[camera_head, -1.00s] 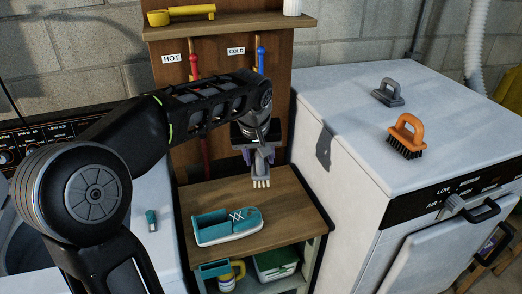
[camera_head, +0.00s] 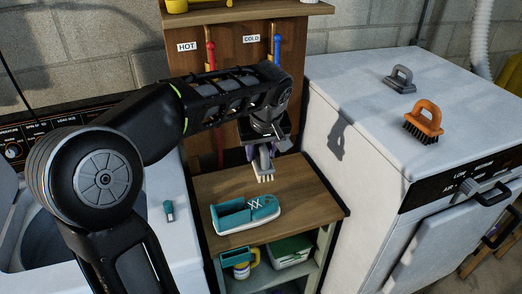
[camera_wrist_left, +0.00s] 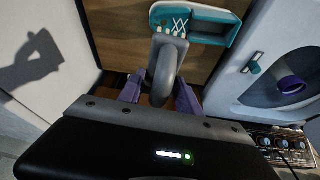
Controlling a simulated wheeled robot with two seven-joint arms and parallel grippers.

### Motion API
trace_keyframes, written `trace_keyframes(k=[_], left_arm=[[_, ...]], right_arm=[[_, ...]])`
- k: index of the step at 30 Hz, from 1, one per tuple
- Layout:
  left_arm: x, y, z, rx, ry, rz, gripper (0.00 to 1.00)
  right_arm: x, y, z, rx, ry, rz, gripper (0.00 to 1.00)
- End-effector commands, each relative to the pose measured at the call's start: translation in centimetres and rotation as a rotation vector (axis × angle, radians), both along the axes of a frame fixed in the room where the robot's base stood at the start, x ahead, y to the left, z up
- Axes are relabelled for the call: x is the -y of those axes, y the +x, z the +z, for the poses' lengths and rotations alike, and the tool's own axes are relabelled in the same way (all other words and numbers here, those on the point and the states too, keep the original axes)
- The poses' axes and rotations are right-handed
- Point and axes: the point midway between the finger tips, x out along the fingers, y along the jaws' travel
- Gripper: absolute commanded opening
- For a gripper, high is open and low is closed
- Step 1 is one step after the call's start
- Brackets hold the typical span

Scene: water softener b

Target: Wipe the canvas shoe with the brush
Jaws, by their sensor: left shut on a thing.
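The canvas shoe (camera_head: 246,216) is teal with a white sole and white laces. It lies on the wooden top of the small cabinet, and it also shows at the top of the left wrist view (camera_wrist_left: 213,22). My left gripper (camera_head: 262,151) is shut on the grey handle of a brush (camera_head: 265,173), with its pale bristles pointing down. The brush is held behind and above the laced end of the shoe, seemingly apart from it. In the left wrist view the brush (camera_wrist_left: 168,62) sits between the purple fingers. My right gripper is out of view.
An orange brush (camera_head: 424,121) and a grey-handled tool (camera_head: 399,79) stand on the white machine at right. The wooden top (camera_head: 309,206) is clear around the shoe. Hot and cold pipes run behind.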

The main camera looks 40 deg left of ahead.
Motion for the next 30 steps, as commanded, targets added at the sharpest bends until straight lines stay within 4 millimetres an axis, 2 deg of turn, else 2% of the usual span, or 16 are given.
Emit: trace_keyframes(k=[15,30], left_arm=[[0.0,0.0,-4.5,-0.001,0.001,-0.001,0.03],[-0.3,0.0,-5.0,0.0,0.0,-0.001,0.03]], right_arm=[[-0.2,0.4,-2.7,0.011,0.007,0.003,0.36],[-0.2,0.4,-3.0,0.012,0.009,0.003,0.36]])
